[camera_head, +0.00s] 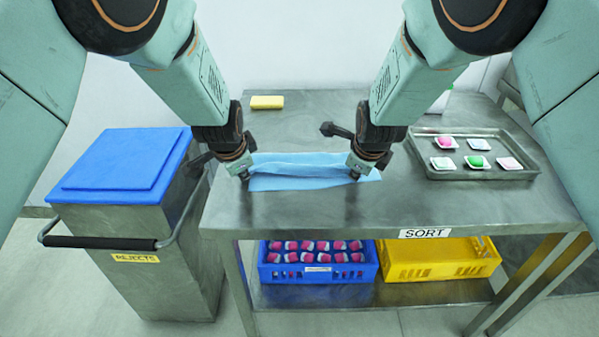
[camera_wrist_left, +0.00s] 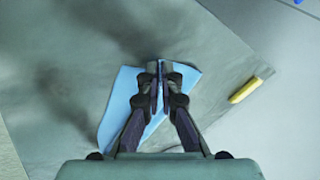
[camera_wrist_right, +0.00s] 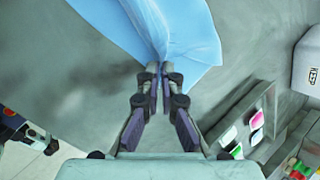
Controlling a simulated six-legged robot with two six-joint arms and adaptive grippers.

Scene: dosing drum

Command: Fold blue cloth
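The light blue cloth (camera_head: 310,172) lies on the metal table in a wide strip, with a raised crease running between my two grippers. My left gripper (camera_head: 244,176) is at its left end; in the left wrist view its fingers (camera_wrist_left: 158,72) are close together with a sliver of the cloth (camera_wrist_left: 120,98) between them. My right gripper (camera_head: 355,176) is at its right end; in the right wrist view its fingers (camera_wrist_right: 160,72) are closed on the edge of the cloth (camera_wrist_right: 190,35), which puckers there. The fingers hide the pinched parts.
On the metal table (camera_head: 400,205), a yellow block (camera_head: 267,102) lies at the back left and a tray (camera_head: 480,178) with several small dishes stands at the right. A blue-lidded rejects bin (camera_head: 130,165) stands left. A blue crate (camera_head: 318,276) and yellow crate (camera_head: 410,272) sit below.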

